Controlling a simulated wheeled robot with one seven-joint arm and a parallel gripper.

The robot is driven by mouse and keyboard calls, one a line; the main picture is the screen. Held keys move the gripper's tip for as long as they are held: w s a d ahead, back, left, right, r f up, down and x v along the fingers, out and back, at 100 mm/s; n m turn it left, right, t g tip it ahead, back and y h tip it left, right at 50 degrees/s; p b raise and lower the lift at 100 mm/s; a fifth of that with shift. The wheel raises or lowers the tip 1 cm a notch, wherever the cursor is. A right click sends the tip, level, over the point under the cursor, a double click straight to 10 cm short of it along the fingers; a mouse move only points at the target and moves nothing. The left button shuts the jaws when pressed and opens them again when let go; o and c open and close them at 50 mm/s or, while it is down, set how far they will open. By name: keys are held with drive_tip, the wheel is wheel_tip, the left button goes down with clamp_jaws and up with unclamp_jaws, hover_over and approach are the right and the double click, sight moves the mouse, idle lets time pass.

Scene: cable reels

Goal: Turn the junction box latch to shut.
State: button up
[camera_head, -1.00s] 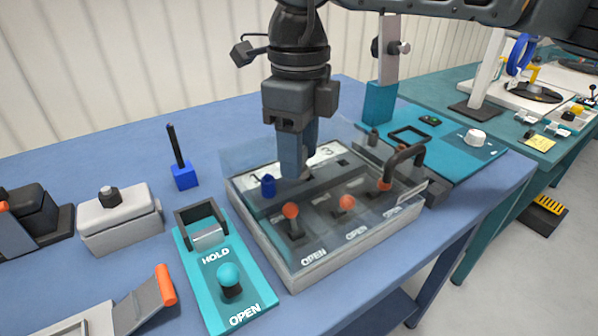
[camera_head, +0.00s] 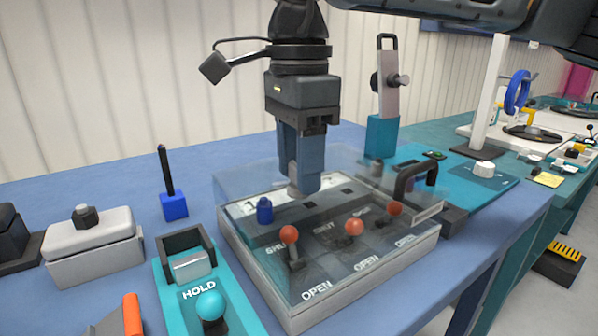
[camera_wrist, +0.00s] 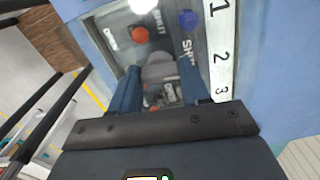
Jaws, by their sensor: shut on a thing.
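The junction box (camera_head: 335,305) is a low pale box with a clear cover (camera_head: 235,190). Under the cover stand three levers with orange knobs: left (camera_head: 289,234), middle (camera_head: 354,227) and right (camera_head: 395,208), with SHUT lettered behind and OPEN in front. A small blue knob (camera_head: 264,210) stands at the back left; it also shows in the wrist view (camera_wrist: 188,19). My gripper (camera_head: 303,186) points down over the back of the box, shut on a grey rounded piece (camera_wrist: 160,68) between its fingers. I cannot tell which part that piece belongs to.
A teal HOLD fixture (camera_head: 209,305) stands left of the box. A blue block with a black rod (camera_head: 173,205) is behind it, and a grey box (camera_head: 92,245) further left. A dark handle (camera_head: 417,178) rises at the box's right. A teal panel (camera_head: 465,190) lies beyond.

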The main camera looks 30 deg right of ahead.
drive_tip(key=shift+n, duration=0.6)
drive_tip(key=o, duration=1.1)
drive_tip(key=shift+c, duration=0.2)
wheel_tip(320, 180, up, 8)
drive_tip(key=shift+f, duration=0.1)
